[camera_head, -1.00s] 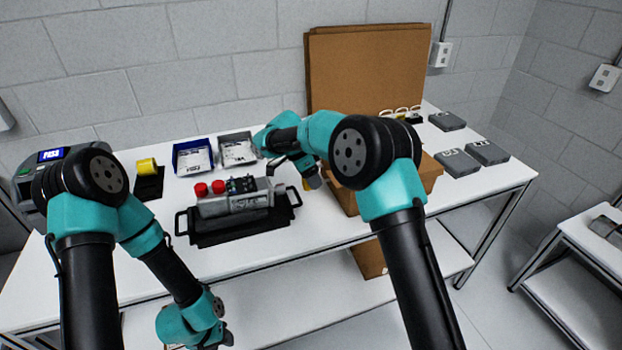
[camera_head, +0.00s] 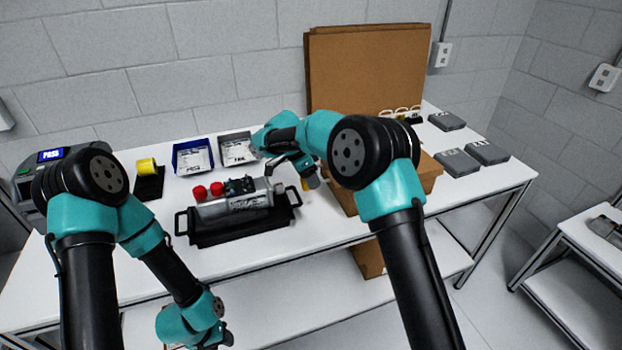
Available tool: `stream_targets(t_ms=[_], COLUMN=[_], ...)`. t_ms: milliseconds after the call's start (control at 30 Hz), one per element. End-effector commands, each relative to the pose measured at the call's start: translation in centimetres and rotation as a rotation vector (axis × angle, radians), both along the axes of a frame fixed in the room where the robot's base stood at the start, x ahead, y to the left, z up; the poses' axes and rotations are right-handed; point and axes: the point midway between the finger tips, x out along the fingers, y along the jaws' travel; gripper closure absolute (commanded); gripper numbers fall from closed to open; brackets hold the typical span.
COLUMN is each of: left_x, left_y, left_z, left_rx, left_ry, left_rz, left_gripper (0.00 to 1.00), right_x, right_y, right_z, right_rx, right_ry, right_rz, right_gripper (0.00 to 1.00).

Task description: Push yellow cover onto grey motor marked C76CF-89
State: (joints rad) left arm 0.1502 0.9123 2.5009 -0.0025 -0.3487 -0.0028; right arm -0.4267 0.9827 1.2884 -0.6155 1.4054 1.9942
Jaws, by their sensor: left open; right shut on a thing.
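The grey motor (camera_head: 235,205) lies in a black tray with handles (camera_head: 215,238) on the white table. Two red caps (camera_head: 208,190) and a dark connector block stand on its top. Its marking is too small to read. My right gripper (camera_head: 283,172) is at the motor's right end, shut, partly hidden by its own wrist. A small yellow piece (camera_head: 305,185), perhaps the cover, shows beside the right wrist; I cannot tell whether it touches the motor. My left gripper (camera_head: 222,339) hangs low in front of the table, open and away from the motor.
A blue bin (camera_head: 193,158) and a grey bin (camera_head: 238,150) stand behind the motor. A yellow roll (camera_head: 147,166) sits on a black stand at left. A cardboard box (camera_head: 428,172) is right of the motor. Grey boxes (camera_head: 487,152) lie at far right.

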Motion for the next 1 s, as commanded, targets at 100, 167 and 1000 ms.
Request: stream_targets(t_ms=[100,167,1000], left_x=[0.00,0.00,0.00], left_y=[0.00,0.00,0.00], left_z=[0.00,0.00,0.00], left_rx=[0.000,0.000,0.000], left_ry=[0.000,0.000,0.000], left_rz=[0.000,0.000,0.000], left_gripper=[0.57,0.57,0.57], right_x=[-0.51,-0.51,-0.59], right_y=[0.29,0.30,0.60], right_z=[-1.50,-1.50,-1.45], right_rx=[-0.011,-0.011,-0.009], right_ry=[0.026,0.025,0.025], right_rz=[0.005,0.005,0.006], right_gripper=[0.72,0.72,0.48])
